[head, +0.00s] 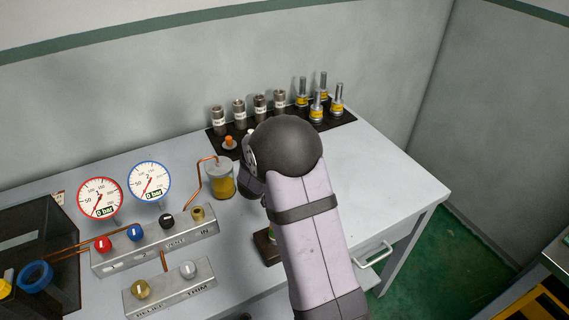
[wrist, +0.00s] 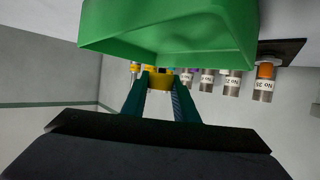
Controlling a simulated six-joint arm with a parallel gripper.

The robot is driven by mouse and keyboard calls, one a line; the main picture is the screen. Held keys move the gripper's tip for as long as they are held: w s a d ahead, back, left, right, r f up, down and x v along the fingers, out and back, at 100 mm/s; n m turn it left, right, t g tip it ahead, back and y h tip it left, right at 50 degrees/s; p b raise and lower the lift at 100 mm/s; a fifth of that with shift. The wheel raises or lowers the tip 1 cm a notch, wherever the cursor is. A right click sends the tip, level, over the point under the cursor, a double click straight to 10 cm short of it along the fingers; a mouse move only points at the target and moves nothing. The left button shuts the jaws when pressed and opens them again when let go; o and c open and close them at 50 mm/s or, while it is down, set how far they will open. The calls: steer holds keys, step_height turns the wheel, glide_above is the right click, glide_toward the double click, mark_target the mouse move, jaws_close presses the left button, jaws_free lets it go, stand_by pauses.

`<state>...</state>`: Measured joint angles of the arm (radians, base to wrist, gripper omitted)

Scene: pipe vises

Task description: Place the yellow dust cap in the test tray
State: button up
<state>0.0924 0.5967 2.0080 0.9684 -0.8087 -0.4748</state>
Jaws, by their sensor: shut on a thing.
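In the wrist view my gripper (wrist: 160,78) has its two teal fingers close together on a small yellow piece, which looks like the yellow dust cap (wrist: 159,82). A large green box-like thing with sloped sides (wrist: 165,30) is very close, at the top of that picture; I cannot tell if it is the test tray. In the head view my arm hides the gripper and the cap. A bit of green on a dark brown base (head: 266,250) shows beside my arm. No test tray can be made out for sure there.
A dark rack (head: 330,121) at the back holds several labelled metal cylinders and yellow-banded fittings. A jar (head: 221,182), two gauges and a valve block (head: 155,240) stand to the left. A black bin (head: 40,235) is at far left. The right tabletop (head: 400,175) is clear.

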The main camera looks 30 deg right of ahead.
steer(key=shift+f, duration=2.2)
steer(key=shift+f, duration=0.15)
steer(key=o, duration=1)
steer(key=shift+o, duration=0.2)
steer(key=shift+s+a+r, duration=0.3)
steer(key=shift+a+r, duration=0.05)
steer(key=b+v, duration=0.1)
steer(key=v, duration=1)
